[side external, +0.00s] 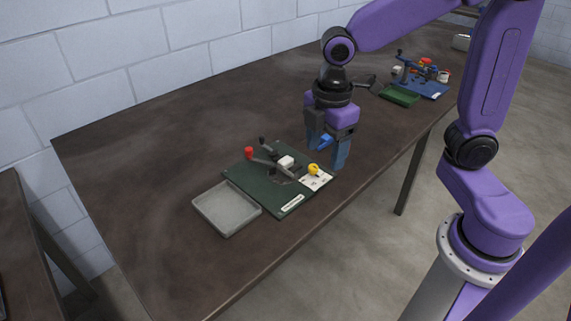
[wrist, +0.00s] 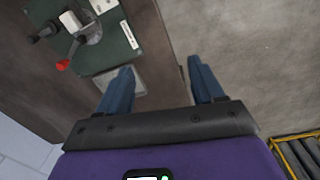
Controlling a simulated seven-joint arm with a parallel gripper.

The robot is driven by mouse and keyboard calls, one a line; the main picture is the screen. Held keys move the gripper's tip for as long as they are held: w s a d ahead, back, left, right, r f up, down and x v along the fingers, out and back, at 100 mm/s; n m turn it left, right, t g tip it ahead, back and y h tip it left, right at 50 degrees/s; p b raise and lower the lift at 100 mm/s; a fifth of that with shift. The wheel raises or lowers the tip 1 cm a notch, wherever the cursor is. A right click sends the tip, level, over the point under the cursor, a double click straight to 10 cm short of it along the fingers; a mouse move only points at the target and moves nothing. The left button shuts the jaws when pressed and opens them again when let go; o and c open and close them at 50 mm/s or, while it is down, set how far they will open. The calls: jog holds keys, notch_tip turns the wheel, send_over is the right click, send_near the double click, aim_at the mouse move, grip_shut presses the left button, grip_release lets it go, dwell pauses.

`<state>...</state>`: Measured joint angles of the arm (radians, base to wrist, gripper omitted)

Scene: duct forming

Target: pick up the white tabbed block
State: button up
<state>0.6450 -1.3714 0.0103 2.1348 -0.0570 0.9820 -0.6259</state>
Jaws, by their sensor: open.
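The white block (side external: 286,161) sits on the green board (side external: 245,178), beside the dark lever fixture; its tab is too small to make out. It also shows at the upper left of the wrist view (wrist: 70,21). My gripper (side external: 327,154) is open, its blue fingers pointing down, above and to the right of the block in the side view. In the wrist view, the open gripper (wrist: 160,69) has the block well to the left and beyond its left finger. The two are clearly apart.
A red-knobbed lever (side external: 249,153) rises beside the block. A white plate with a yellow knob (side external: 313,170) lies at the board's right end. A grey tray (side external: 228,208) is left of the board. A blue board (side external: 430,87) with parts stands farther back. The table's left side is clear.

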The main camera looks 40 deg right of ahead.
jog(key=w+d+n, duration=0.2)
jog(key=w, duration=1)
jog(key=n+h, duration=0.1)
jog(key=n, duration=0.1)
send_near(285, 161)
jog(key=shift+w+d+f, duration=0.15)
jog(key=shift+f, duration=0.45)
jog(key=shift+w+d+f, duration=0.1)
jog(key=shift+f, duration=0.45)
jog(key=shift+w+d+f, duration=0.1)
jog(key=shift+d+f, duration=0.05)
jog(key=shift+f, duration=1.4)
jog(key=shift+d+f, duration=0.1)
jog(key=shift+f, duration=1.45)
jog(key=shift+c, duration=0.3)
jog(key=c, duration=1.2)
